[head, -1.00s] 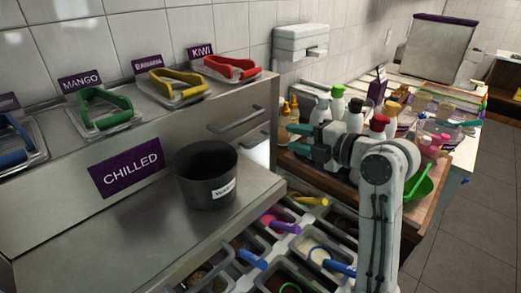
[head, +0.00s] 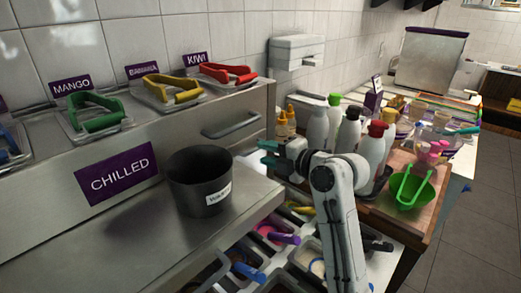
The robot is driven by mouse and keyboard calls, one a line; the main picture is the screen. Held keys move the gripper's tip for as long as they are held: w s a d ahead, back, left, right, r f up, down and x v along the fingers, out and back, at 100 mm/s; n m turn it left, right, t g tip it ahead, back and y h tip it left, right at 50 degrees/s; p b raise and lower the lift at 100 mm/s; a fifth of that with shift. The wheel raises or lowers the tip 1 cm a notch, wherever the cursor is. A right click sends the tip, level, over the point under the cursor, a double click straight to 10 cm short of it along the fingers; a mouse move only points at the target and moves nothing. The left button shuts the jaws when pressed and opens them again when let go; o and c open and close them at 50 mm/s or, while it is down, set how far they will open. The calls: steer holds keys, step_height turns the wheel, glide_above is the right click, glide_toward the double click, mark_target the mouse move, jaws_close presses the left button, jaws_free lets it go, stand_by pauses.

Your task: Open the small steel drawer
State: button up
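A small steel drawer (head: 245,107) is set in the right end of the steel counter, below the kiwi tub. Its front looks closed and carries a horizontal bar handle (head: 231,126). My gripper (head: 268,153) has teal fingers and points left, just right of and below the handle. Its fingers are apart, with nothing seen between them, and it does not appear to touch the handle. The lower part of the drawer front is partly hidden behind the dark pot.
A dark pot (head: 200,182) stands on the lower steel ledge. Topping bins (head: 305,257) lie below my arm. Several bottles (head: 375,145) and a green bowl (head: 411,190) crowd the wooden board on the right. A wall dispenser (head: 297,52) hangs behind.

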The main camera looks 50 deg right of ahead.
steer(key=shift+x, duration=1.5)
jaws_close()
stand_by(0.4)
